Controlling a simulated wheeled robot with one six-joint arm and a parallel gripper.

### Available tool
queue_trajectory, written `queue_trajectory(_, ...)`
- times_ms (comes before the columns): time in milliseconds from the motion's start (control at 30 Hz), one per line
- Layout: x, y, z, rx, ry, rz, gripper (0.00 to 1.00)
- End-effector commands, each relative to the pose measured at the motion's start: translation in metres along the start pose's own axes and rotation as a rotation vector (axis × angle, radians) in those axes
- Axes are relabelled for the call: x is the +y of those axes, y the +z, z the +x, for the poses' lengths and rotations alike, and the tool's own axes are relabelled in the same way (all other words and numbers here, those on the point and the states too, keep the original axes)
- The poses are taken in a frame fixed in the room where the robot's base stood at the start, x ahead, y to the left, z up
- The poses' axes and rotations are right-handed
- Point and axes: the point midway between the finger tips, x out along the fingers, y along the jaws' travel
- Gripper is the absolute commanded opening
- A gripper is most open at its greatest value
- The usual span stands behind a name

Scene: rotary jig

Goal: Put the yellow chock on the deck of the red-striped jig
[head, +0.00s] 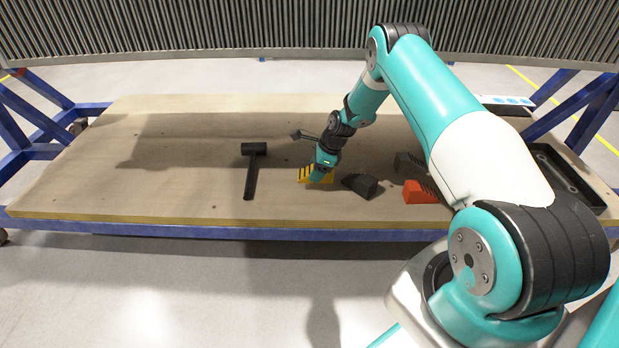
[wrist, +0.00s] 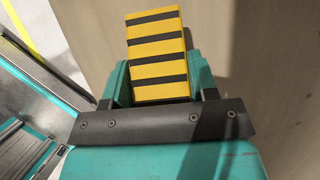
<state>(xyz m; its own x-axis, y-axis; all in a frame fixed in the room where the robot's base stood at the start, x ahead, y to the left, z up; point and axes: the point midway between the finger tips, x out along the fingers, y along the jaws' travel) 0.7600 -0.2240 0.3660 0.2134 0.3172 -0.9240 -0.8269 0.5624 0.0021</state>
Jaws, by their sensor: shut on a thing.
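The yellow chock (head: 304,174) with black stripes is at my gripper (head: 319,174), over the middle of the wooden bench. In the wrist view the chock (wrist: 158,49) sits between the two teal fingers, and my gripper (wrist: 160,78) is shut on it. I cannot tell whether the chock rests on the bench or is slightly above it. I do not see a red-striped jig in either view.
A black mallet (head: 252,168) lies left of my gripper. A black chock (head: 359,185), a dark grey chock (head: 408,164) and a red chock (head: 420,193) lie to the right. A black tray (head: 597,205) is at the bench's (head: 110,190) right end. The bench's left part is clear.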

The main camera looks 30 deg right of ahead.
Motion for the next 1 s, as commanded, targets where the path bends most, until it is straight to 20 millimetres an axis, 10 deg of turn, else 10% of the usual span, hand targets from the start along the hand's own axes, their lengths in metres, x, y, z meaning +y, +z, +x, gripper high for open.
queue_trajectory(633, -0.001, -0.014, 0.038, -0.001, -0.001, -0.004, 0.21)
queue_trajectory(667, 0.000, -0.013, 0.037, 0.000, -0.001, -0.004, 0.60)
queue_trajectory(733, 0.000, -0.013, 0.037, 0.000, -0.001, -0.004, 0.76)
queue_trajectory(1000, 0.000, -0.013, 0.036, 0.000, -0.001, -0.004, 0.79)
